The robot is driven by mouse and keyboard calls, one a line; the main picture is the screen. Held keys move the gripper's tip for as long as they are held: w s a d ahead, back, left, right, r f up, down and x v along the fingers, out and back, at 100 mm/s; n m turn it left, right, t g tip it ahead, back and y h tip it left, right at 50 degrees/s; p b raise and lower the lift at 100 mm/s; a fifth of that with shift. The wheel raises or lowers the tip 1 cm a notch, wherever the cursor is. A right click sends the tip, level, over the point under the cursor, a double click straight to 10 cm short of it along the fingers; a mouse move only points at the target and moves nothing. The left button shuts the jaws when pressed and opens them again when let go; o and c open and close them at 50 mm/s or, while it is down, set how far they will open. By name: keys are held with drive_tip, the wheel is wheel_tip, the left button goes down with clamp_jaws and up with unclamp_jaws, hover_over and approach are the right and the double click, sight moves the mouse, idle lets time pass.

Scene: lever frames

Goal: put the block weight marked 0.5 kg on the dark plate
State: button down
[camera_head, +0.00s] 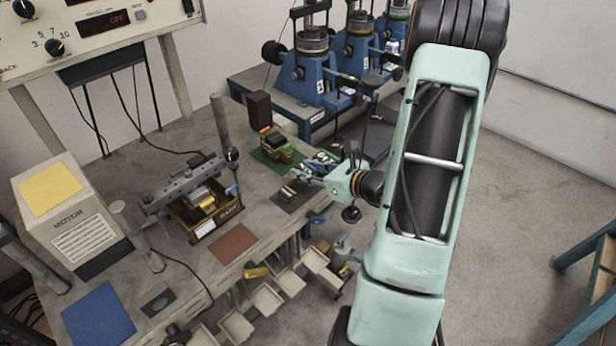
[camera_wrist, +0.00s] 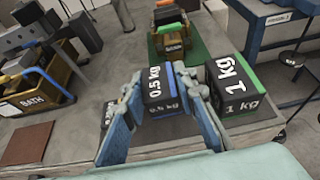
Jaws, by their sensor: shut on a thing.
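My gripper (camera_wrist: 163,78) is shut on the black block weight marked 0.5 kg (camera_wrist: 157,92), one finger on each side of it. The block has a blue strip on its right edge. In the head view my gripper (camera_head: 316,174) is over the bench, beside the dark plate (camera_head: 291,204). The held block is hard to make out there. In the wrist view a dark surface (camera_wrist: 185,131), apparently the plate, lies below and behind the block; I cannot tell whether they touch. A larger 1 kg block (camera_wrist: 232,88) with a green edge stands just right of the fingers.
Another dark block (camera_wrist: 108,113) shows partly behind the left finger. A small loaded crate (camera_head: 275,146) stands on a green mat behind. A wooden box marked BATH (camera_head: 205,225) is to the left, with a bare brown mat (camera_head: 232,243) before it. Open trays hang below the bench edge.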

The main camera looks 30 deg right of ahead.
drive_tip(key=shift+f+b, duration=0.35)
drive_tip(key=shift+f, duration=0.8)
drive_tip(key=shift+f+b, duration=0.25)
drive_tip(key=shift+b, duration=0.05)
drive_tip(key=c, duration=1.5)
unclamp_jaws()
drive_tip(key=shift+s, duration=0.1)
drive_tip(key=shift+c, duration=0.2)
drive_tip(key=shift+r, duration=0.2)
drive_tip(key=shift+s+d+r+p, duration=0.1)
drive_tip(key=shift+p, duration=0.2)
drive_tip(key=v, duration=1.1)
drive_tip(key=shift+s+b, duration=0.3)
drive_tip(key=shift+b, duration=0.15)
drive_tip(key=shift+d+r, duration=0.1)
drive_tip(key=shift+r, duration=0.05)
